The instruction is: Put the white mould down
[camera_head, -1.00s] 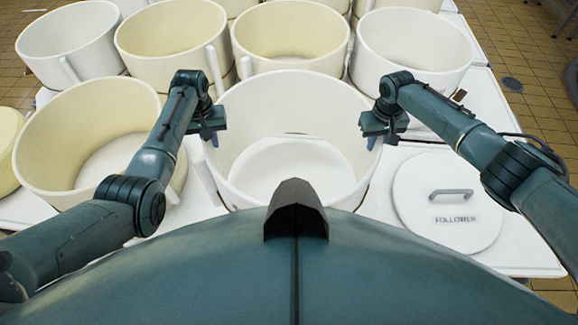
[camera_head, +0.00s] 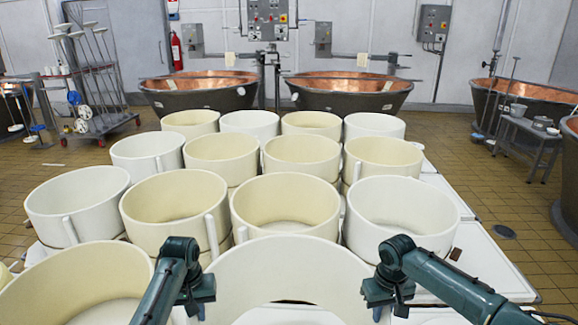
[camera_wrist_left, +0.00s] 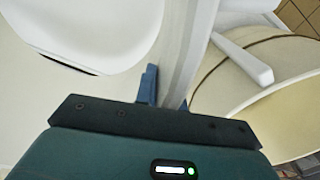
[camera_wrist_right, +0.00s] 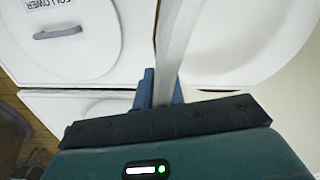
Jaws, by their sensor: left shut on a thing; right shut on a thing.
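The white mould (camera_head: 290,270) is a wide open ring at the bottom middle of the head view, its lower part cut off by the frame. My left gripper (camera_head: 201,294) is shut on the left side of its wall. The wall shows between its blue fingers in the left wrist view (camera_wrist_left: 166,92). My right gripper (camera_head: 382,294) is shut on the right side; the wall also runs between its fingers in the right wrist view (camera_wrist_right: 162,90). The mould looks level. I cannot tell whether its base touches the white table (camera_head: 482,262).
Several cream and white moulds, such as this cream one (camera_head: 285,205) and this white one (camera_head: 402,212), crowd the table ahead. A lid marked FOLLOWER (camera_wrist_right: 85,50) lies on my right. Copper vats (camera_head: 350,95) stand at the back. Tiled floor (camera_head: 535,215) is open on the right.

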